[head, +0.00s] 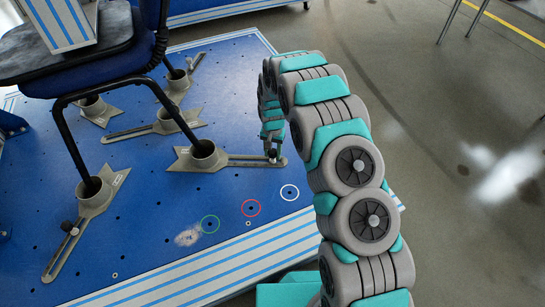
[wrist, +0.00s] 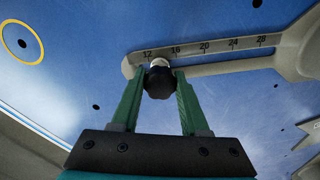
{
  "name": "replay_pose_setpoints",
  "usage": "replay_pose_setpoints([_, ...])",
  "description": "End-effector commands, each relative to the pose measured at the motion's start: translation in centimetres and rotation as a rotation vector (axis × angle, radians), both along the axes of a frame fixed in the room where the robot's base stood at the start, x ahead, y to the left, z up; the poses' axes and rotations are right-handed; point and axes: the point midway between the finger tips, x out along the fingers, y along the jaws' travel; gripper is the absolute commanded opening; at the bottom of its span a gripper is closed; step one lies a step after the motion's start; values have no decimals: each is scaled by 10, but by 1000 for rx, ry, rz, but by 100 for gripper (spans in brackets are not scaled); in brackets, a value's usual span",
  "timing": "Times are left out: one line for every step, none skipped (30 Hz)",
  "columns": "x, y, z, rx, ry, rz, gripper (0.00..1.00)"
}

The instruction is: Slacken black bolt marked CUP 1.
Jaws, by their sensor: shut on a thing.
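The black bolt (wrist: 159,84) has a round dark knob and sits at the low-number end of a slotted grey arm (wrist: 225,66) with a printed scale. My gripper (wrist: 160,74) is shut on this bolt, one green finger on each side of the knob. In the head view my gripper (head: 272,150) reaches down to the outer end of the same slotted arm (head: 240,161), which runs from a grey cup (head: 203,153) around a chair leg. The bolt is mostly hidden there. I cannot read a CUP 1 mark in either view.
The chair (head: 95,75) stands with its legs in several grey cups on the blue plate (head: 150,215). Another black bolt (head: 68,227) is on the front-left slotted arm. White (head: 289,193), red (head: 251,208) and green (head: 210,224) rings mark the clear front area.

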Motion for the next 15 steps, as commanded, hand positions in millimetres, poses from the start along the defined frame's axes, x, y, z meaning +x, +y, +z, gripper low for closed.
replay_pose_setpoints([0,0,0,0,0,0,31])
replay_pose_setpoints([0,0,0,0,0,0,28])
replay_pose_setpoints([0,0,0,0,0,0,23])
replay_pose_setpoints([0,0,0,0,0,0,20])
replay_pose_setpoints([0,0,0,0,0,1,16])
replay_pose_setpoints([0,0,0,0,0,1,12])
replay_pose_setpoints([0,0,0,0,0,1,8])
replay_pose_setpoints([0,0,0,0,0,1,5])
replay_pose_setpoints([0,0,0,0,0,1,0])
replay_pose_setpoints([0,0,0,0,0,1,0])
replay_pose_setpoints([0,0,0,0,0,1,0])
replay_pose_setpoints([0,0,0,0,0,1,0])
replay_pose_setpoints([0,0,0,0,0,1,0])
replay_pose_setpoints([0,0,0,0,0,1,0])
replay_pose_setpoints([0,0,0,0,0,8,0])
